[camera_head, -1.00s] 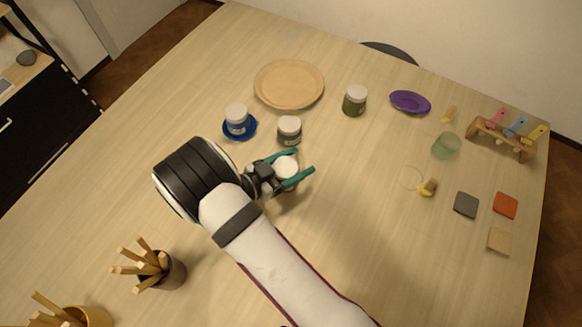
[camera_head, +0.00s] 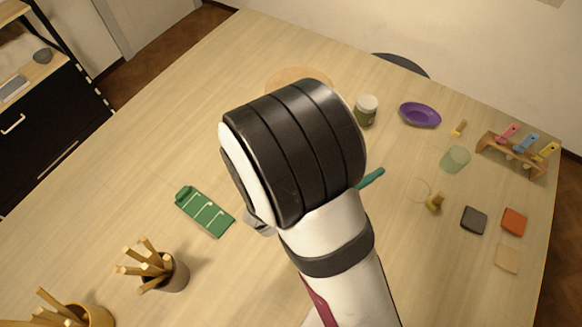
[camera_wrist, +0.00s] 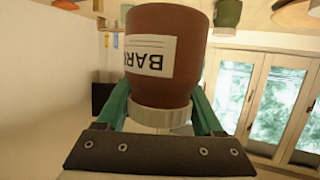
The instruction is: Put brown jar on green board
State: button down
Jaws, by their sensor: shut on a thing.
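The brown jar (camera_wrist: 165,55) fills the middle of the wrist view, with a white label and a white lid (camera_wrist: 160,119). Its lid end is toward my gripper (camera_wrist: 160,108), whose two teal fingers are shut on it from both sides. In the head view my arm hides the jar and most of the gripper; only a teal fingertip (camera_head: 370,178) shows right of the wrist. The green board (camera_head: 205,211), with white markings, lies on the table left of my arm. Its top looks empty.
A pot of wooden tools (camera_head: 170,272) stands below the board, near a yellow pot (camera_head: 88,316). A green jar (camera_head: 366,112), purple dish (camera_head: 420,115) and green cup (camera_head: 455,159) stand right of my arm. A round plate (camera_head: 285,78) is partly hidden. The table (camera_head: 120,190) left of the board is clear.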

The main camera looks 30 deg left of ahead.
jog(key=s+a+f+n+y, duration=0.1)
jog(key=s+a+n+y, duration=0.25)
jog(key=a, duration=0.35)
jog(key=s+a+n+y, duration=0.2)
jog(key=s+a+y, duration=0.25)
jog(key=a, duration=0.35)
jog(key=n+y, duration=0.4)
jog(key=n, duration=0.1)
send_over(225, 212)
jog(key=shift+g, duration=0.4)
notch_tip(225, 212, down, 9)
jog(key=shift+r, duration=0.1)
jog(key=shift+c, duration=0.2)
grip_release()
